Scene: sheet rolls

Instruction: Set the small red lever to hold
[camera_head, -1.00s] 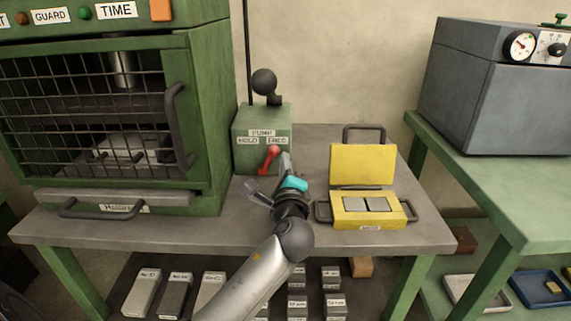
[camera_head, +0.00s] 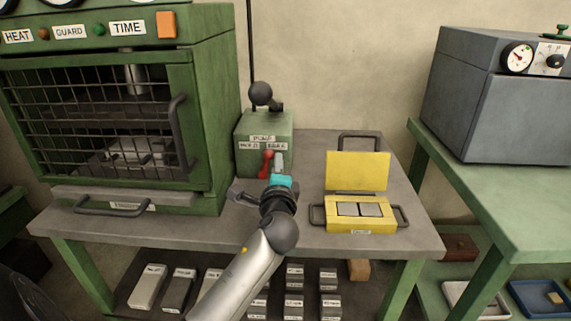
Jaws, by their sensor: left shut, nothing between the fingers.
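The small red lever (camera_head: 266,164) is on the front of the green pump box (camera_head: 264,129), under a HOLD label (camera_head: 249,146) on the left and a FREE label (camera_head: 277,146) on the right. It stands nearly upright, leaning a little right. My left gripper (camera_head: 279,162) is shut and empty, with its fingertips close against the right side of the lever. I cannot tell if they touch it. The gripper's teal part (camera_head: 280,181) is just below. My right gripper is not in view.
The green press (camera_head: 205,110) with its mesh guard stands left of the pump box. A black-knobbed pump handle (camera_head: 260,93) rises above the box. An open yellow mould (camera_head: 359,170) lies to the right on the grey bench (camera_head: 400,237). A grey machine (camera_head: 490,110) stands further right.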

